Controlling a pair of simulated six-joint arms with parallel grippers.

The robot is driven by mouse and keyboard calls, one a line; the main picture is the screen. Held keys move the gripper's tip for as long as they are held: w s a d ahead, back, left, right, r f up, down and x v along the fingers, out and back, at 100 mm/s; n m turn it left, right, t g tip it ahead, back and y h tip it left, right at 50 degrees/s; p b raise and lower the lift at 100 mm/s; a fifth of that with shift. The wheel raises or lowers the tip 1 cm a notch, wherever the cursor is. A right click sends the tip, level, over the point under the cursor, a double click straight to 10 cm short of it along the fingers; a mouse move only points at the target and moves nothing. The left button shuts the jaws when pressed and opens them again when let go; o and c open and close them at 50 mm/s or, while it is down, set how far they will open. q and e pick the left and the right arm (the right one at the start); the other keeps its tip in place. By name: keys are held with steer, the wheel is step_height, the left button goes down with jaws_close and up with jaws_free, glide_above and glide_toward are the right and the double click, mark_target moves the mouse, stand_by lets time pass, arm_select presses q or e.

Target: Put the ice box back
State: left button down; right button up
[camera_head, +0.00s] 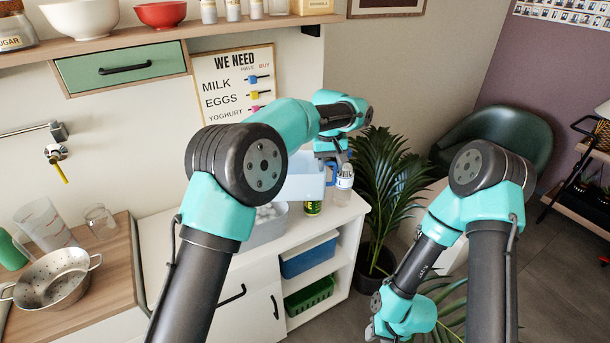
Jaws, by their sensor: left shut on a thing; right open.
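A grey-blue box (266,231) holding white round pieces, apparently the ice box, stands on the white counter, partly hidden by my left arm. A pale blue, lid-like piece (303,187) rises behind its right side. My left gripper (332,168) is over the counter's right end, shut at a blue edge or handle that seems part of this piece; the arm and small size hide the exact contact. My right gripper (376,333) hangs low at the bottom edge, right of the counter. It is open and apart from the box, its fingertips barely in view.
A clear bottle (344,183) and a green can (313,208) stand close to the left gripper. Shelves below hold a blue bin (308,258) and a green basket (309,296). A potted plant (381,190) is right of the counter. A colander (52,280) sits left.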

arm_select(q)
steer(key=s+a+r, duration=0.2)
steer(key=s+a, duration=0.4)
steer(key=a, duration=0.2)
steer(key=s+a+r, duration=0.3)
steer(key=s+a, duration=0.4)
steer(key=a, duration=0.2)
steer(key=shift+r, duration=0.35)
steer(key=shift+a, duration=0.1)
